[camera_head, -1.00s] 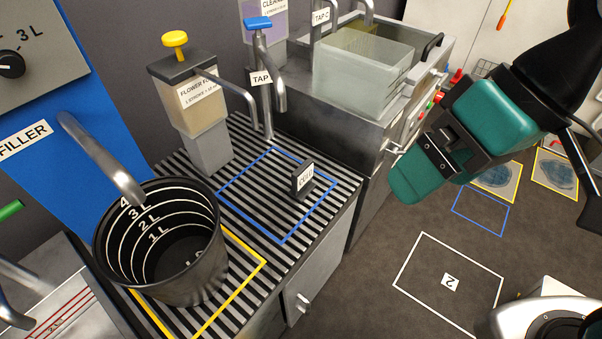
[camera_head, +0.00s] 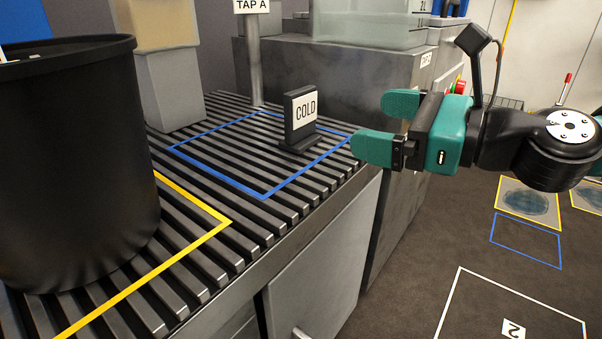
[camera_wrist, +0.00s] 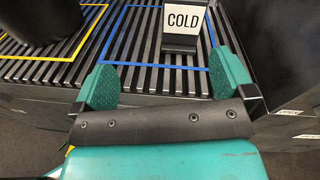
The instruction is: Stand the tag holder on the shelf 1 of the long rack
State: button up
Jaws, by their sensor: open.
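The tag holder (camera_head: 300,118) is a small black upright stand with a white card reading COLD. It stands on the slatted counter (camera_head: 215,205), at the right edge of the blue outline. In the wrist view the tag holder (camera_wrist: 181,40) shows ahead of the fingers, a little right of centre. My gripper (camera_head: 375,125) is open and empty, with teal fingers pointing toward the tag holder from the right, apart from it. In the wrist view my gripper (camera_wrist: 165,80) has its fingertips on either side of the line to the holder. No long rack shelf can be made out.
A large black bucket (camera_head: 75,160) stands on the counter at the left. A dispenser (camera_head: 168,85) and the TAP A post (camera_head: 254,60) stand behind. A metal sink unit (camera_head: 345,75) rises behind the tag holder. Open floor (camera_head: 420,260) lies to the right.

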jog(key=w+a+m+p, duration=0.1)
jog(key=w+a+p, duration=0.1)
jog(key=w+p, duration=0.1)
jog(key=w+a+f+m+t+p, duration=0.1)
jog(key=w+a+p, duration=0.1)
jog(key=a+p, duration=0.1)
jog(key=w+a+f+m+p, duration=0.1)
jog(key=w+a+p, duration=0.1)
jog(key=w+p, duration=0.1)
jog(key=shift+w+a+p, duration=0.35)
jog(key=shift+p, duration=0.3)
jog(key=shift+w+d+x, duration=0.15)
jog(key=shift+x, duration=1.3)
jog(key=shift+w+d+x, duration=0.1)
jog(key=shift+w+x, duration=0.1)
jog(key=shift+x, duration=1.3)
jog(key=shift+r, duration=0.15)
jog(key=c, duration=1.1)
jog(key=shift+o, duration=0.2)
notch_tip(320, 180, up, 20)
jog(key=p, duration=1.2)
notch_tip(320, 180, up, 29)
jog(key=p, duration=2.8)
send_over(305, 107)
jog(key=x, duration=0.3)
jog(key=shift+s+d, duration=0.15)
